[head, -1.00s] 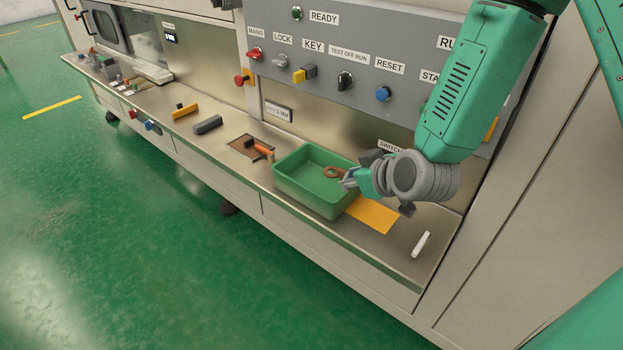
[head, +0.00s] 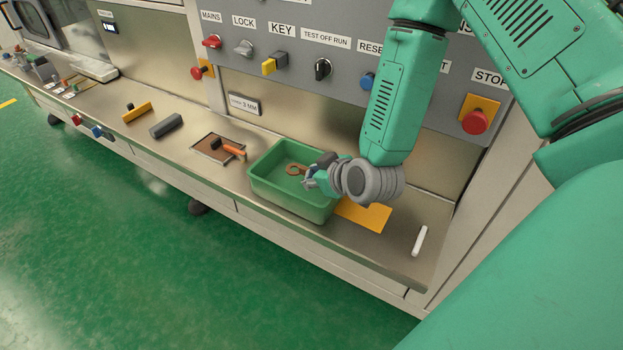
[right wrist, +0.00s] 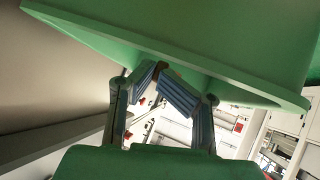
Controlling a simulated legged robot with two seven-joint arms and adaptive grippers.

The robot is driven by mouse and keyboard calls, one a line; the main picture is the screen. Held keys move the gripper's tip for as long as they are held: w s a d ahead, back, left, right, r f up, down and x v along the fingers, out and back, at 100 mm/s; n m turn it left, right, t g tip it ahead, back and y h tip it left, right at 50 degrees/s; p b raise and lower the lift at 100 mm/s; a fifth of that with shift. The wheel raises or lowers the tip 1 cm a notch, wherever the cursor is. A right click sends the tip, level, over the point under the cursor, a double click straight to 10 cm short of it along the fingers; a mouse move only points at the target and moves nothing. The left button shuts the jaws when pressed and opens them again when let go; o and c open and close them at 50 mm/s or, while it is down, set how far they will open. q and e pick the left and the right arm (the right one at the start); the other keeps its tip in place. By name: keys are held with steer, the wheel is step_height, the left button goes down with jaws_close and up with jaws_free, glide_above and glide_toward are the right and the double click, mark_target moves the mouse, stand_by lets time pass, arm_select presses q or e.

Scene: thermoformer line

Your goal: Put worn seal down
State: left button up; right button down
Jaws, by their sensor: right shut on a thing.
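The worn seal, a brown ring (head: 294,169), shows over the inside of the green bin (head: 318,211) in the head view. My right gripper (head: 309,177) is at the bin's right side, with its fingers over the bin, shut on the seal. In the right wrist view the two fingers (right wrist: 164,76) come together on a small brown piece of the seal (right wrist: 163,67), close to the green bin's wall (right wrist: 230,72). I cannot tell whether the seal touches the bin. My left gripper is not in view.
A yellow sheet (head: 365,215) and a white bar (head: 420,241) lie right of the bin. The control panel (head: 345,62) rises behind.

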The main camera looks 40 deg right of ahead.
steer(key=shift+d+f, duration=0.1)
steer(key=shift+f, duration=0.7)
steer(key=shift+d+f, duration=0.1)
steer(key=shift+f, duration=0.2)
steer(key=shift+d, duration=0.1)
